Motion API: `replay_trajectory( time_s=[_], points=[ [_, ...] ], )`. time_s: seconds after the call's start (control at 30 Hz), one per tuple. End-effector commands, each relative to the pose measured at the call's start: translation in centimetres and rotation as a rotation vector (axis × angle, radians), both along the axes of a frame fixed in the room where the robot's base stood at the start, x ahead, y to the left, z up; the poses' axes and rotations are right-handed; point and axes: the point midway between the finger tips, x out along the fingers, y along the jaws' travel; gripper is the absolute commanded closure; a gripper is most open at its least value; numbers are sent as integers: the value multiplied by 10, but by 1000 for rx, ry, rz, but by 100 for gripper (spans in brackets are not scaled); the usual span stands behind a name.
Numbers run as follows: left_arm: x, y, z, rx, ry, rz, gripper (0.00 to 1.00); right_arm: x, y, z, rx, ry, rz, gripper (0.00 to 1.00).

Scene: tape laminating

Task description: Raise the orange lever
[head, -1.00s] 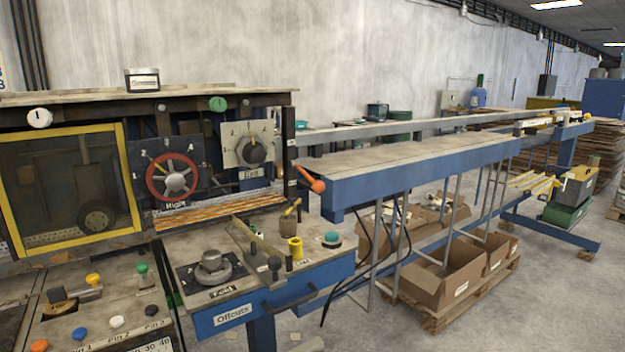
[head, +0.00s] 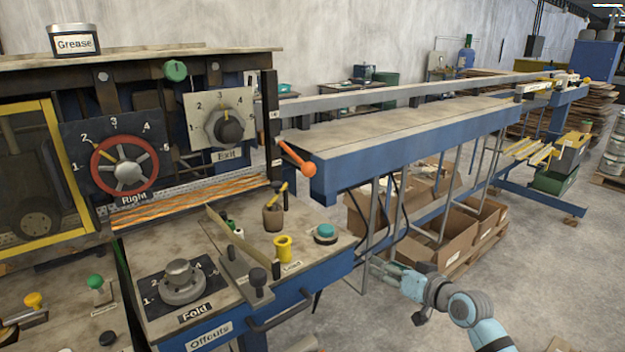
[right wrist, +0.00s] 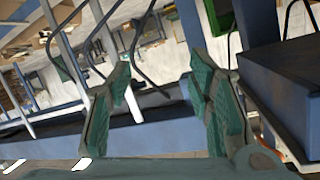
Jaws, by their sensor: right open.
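The orange lever (head: 297,159) sticks out of the machine's right end post in the head view, sloping down to the right, with its round orange knob at the lower end. My right gripper (head: 377,270) is low and to the right of the lever, in front of the cardboard boxes, clearly apart from it. In the right wrist view my right gripper (right wrist: 163,108) has its two green-padded fingers spread with nothing between them. The lever cannot be made out in the right wrist view. My left gripper does not show.
The blue-edged outfeed table (head: 420,140) extends right from beside the lever. The Fold dial (head: 181,280), yellow spool (head: 283,248) and teal button (head: 325,233) sit on the worktop below. Cardboard boxes (head: 455,239) lie under the table. Open floor lies at the right.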

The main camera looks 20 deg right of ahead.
Motion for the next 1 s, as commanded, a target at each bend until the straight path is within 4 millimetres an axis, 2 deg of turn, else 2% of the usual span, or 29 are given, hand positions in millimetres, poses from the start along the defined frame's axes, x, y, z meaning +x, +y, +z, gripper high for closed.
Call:
replay_trajectory(
  time_s=[0.03,0.1,0.2,0.23,0.3,0.37,0.47,0.7,0.8,1.0],
  points=[
    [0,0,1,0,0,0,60,4,14,67,5,-98,73,53],
    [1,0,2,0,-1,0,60,-6,41,146,7,-209,188,53],
    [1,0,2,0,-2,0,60,-29,71,211,-8,-302,313,53],
    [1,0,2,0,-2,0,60,-34,77,222,-12,-317,338,53],
    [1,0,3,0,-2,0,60,-40,86,236,-16,-337,371,53],
    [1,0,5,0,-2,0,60,-36,91,240,-14,-342,378,53],
    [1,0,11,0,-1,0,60,-20,104,241,-9,-343,382,53],
    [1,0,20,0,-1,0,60,39,141,240,-9,-339,378,53],
    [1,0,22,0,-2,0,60,58,153,239,-11,-338,378,53],
    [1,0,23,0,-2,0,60,77,164,237,-15,-339,376,53]
  ],
)
